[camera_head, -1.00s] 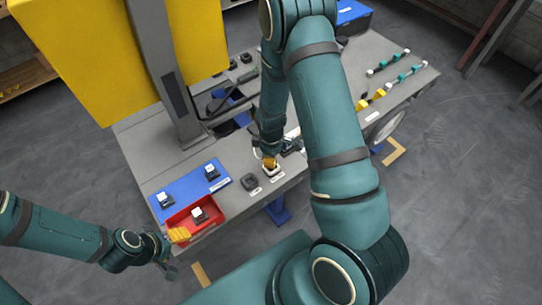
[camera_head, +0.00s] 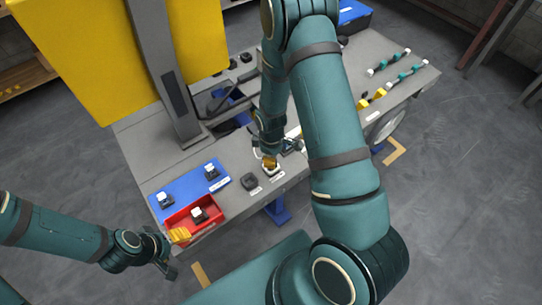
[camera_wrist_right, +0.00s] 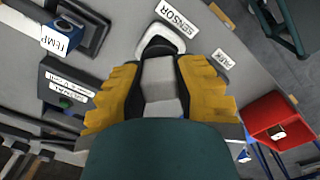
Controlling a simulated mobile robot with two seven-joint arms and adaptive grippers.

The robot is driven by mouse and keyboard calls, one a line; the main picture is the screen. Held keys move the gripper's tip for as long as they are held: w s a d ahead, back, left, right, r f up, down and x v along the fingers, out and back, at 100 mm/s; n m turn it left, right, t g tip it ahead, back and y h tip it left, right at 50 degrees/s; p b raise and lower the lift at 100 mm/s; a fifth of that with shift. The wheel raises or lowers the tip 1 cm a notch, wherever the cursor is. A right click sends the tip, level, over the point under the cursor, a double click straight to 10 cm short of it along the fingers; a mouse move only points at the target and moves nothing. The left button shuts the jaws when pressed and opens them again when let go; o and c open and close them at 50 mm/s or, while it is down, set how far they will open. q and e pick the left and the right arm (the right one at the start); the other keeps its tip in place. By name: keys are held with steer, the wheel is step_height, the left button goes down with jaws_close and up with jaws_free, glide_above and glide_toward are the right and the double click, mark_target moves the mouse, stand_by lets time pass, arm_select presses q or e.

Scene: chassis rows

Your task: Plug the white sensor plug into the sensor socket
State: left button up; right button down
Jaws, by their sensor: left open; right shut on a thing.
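The white sensor plug (camera_wrist_right: 160,85) shows as a pale block between the yellow fingertips of my right gripper (camera_wrist_right: 158,95) in the right wrist view. The gripper is shut on it. The sensor socket (camera_wrist_right: 160,42), with a white rim, lies just beyond the plug beside the SENSOR label (camera_wrist_right: 173,18). The plug overlaps the socket there, and I cannot tell how deep it sits. In the head view my right gripper (camera_head: 269,160) is low over the socket (camera_head: 271,170) near the table's front edge. My left gripper (camera_head: 176,252) is open and empty, off the table's front edge.
A red tray (camera_head: 184,229) and a blue mat (camera_head: 165,187) hold dark parts with white tops, left on the table. A dark socket (camera_head: 250,182) stands left of the sensor socket. A TEMP-labelled fixture (camera_wrist_right: 78,28) shows in the wrist view.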

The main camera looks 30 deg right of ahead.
steer(key=shift+f+b, duration=0.9)
steer(key=shift+f, duration=0.3)
steer(key=c, duration=0.8)
jaws_free()
steer(key=shift+o, duration=0.2)
step_height(320, 180, up, 12)
steer(key=shift+r, duration=0.1)
